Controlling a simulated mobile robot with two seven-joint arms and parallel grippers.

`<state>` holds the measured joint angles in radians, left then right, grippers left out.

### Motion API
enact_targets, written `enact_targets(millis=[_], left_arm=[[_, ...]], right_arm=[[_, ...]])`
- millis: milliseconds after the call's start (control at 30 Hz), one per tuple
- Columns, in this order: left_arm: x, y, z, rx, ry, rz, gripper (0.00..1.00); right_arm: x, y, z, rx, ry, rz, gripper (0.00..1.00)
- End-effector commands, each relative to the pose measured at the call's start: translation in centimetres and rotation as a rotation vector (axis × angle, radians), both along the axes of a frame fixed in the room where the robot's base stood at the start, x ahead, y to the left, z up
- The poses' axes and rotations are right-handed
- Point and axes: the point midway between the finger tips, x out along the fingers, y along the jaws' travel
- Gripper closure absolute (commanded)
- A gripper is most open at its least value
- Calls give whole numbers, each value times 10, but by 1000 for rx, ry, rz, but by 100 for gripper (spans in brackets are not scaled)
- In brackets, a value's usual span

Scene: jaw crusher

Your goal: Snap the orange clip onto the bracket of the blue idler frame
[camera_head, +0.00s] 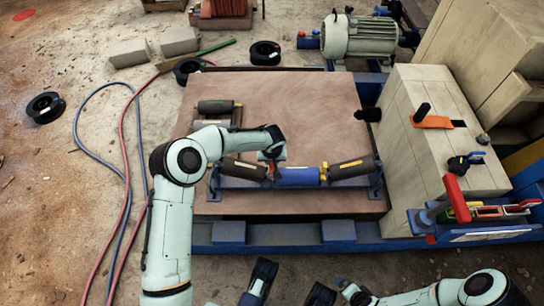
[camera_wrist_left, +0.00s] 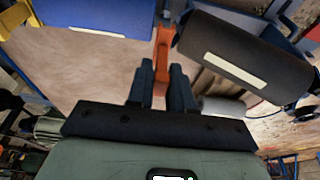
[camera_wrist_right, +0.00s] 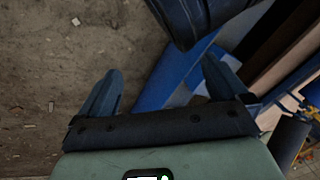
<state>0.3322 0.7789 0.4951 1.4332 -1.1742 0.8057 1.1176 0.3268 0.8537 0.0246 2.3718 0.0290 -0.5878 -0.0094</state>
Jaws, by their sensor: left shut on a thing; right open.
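The blue idler frame (camera_head: 235,184) lies across the brown board, with a blue middle roller (camera_head: 298,176) and dark rollers on both sides. My left gripper (camera_head: 272,157) is over the gap between the left dark roller and the blue roller. In the left wrist view its fingers (camera_wrist_left: 161,88) are shut on the orange clip (camera_wrist_left: 162,46), which points towards this gap. The bracket there is mostly hidden, and I cannot tell whether the clip touches it. My right gripper (camera_wrist_right: 158,90) is open and empty, low at the front of the table.
A wooden crate (camera_head: 400,160) stands right of the board, with tools on top. Red-handled clamps (camera_head: 485,212) sit at the right front. A loose dark roller (camera_head: 218,106) lies behind the frame. Hoses (camera_head: 125,150) run over the floor at left.

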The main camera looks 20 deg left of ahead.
Motion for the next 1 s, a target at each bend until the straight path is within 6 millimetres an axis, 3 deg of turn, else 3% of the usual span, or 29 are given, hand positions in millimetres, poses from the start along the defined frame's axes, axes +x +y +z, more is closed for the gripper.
enact_targets(millis=[300,1000], left_arm=[[0,0,-18,0,0,1,100],[0,0,-18,1,-2,-2,100]], right_arm=[[-17,-3,-16,2,56,-3,0],[-17,-3,-18,2,59,-3,0]])
